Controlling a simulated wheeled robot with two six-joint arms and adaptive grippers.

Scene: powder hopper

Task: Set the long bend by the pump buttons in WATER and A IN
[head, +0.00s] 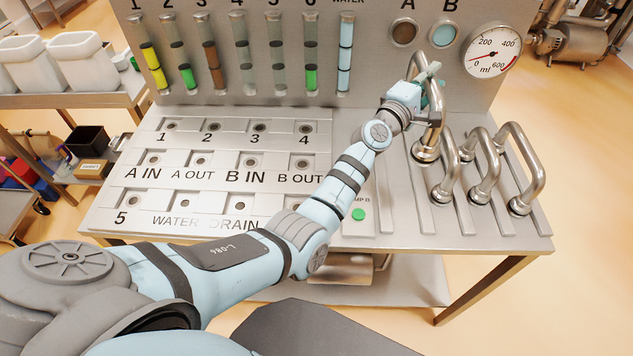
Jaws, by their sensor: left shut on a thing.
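My left gripper (430,88) reaches across to the bend rack and is shut on the leftmost metal bend (433,132), near its top. That bend's near foot is at the rack plate; whether it is lifted at all I cannot tell. Three more bends, (448,168), (486,168) and (528,165), stand to its right. Which is the long one is not clear. The A IN port (154,158) and the WATER port (185,204) look empty on the port panel. A green pump button (358,215) shows by a label partly hidden by my arm. My right gripper is out of view.
The back panel (375,75) carries coloured sight tubes, windows A and B (444,36), and a round ml gauge (492,51). My left arm crosses over the port panel (230,150), covering part of its lower right. A shelf with white bins (83,62) stands left.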

